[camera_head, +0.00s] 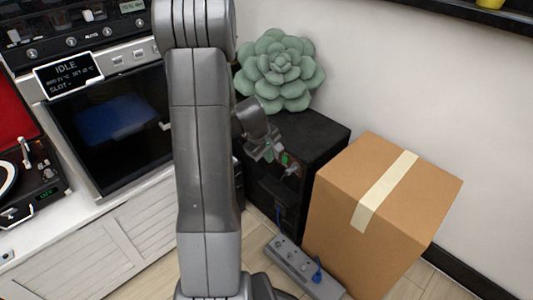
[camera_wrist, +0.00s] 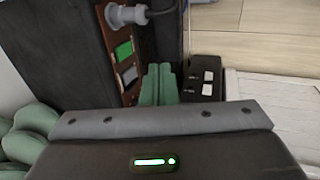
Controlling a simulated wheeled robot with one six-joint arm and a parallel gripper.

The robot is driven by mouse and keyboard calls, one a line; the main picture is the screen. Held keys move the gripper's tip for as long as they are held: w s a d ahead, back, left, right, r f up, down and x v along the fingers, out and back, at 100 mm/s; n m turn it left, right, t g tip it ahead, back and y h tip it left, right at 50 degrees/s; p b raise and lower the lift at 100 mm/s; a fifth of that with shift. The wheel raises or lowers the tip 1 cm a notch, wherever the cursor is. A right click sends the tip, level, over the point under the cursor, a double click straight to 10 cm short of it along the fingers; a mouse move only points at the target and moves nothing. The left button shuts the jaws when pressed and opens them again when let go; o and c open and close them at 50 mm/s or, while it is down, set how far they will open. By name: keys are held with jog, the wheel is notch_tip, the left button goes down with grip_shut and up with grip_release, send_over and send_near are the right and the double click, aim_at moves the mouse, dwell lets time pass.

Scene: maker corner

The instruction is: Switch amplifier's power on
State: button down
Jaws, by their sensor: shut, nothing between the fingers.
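The amplifier is a black box (camera_head: 315,128) against the wall, with a panel on the side facing me. In the wrist view its brown panel (camera_wrist: 106,42) carries a green rocker-like piece (camera_wrist: 124,50), a grey piece (camera_wrist: 130,75) below it and a grey plug with a dark cable (camera_wrist: 125,14). I cannot tell whether the green piece is lit or pressed. My gripper (camera_head: 277,155) is in front of this panel. In the wrist view its green fingertips (camera_wrist: 160,70) are together and empty, just right of the grey piece. Contact with the panel cannot be told.
A succulent cushion (camera_head: 280,70) sits on the amplifier. A taped cardboard box (camera_head: 410,205) stands close on its right. A grey power strip (camera_head: 290,262) with a blue plug (camera_head: 317,270) lies on the floor in front. A white cabinet (camera_head: 110,225) is at left.

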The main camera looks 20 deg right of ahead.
aim_at(285, 159)
jog(key=w+d+f+b, duration=0.1)
jog(key=w+d+f, duration=0.1)
jog(key=d+f, duration=0.3)
jog(key=shift+d+f+b, duration=0.2)
jog(key=shift+f+b, duration=0.15)
jog(key=shift+f, duration=0.15)
jog(key=shift+w, duration=0.1)
jog(key=shift+w+d+f, duration=0.1)
jog(key=shift+d+f, duration=0.15)
jog(key=shift+f, duration=0.1)
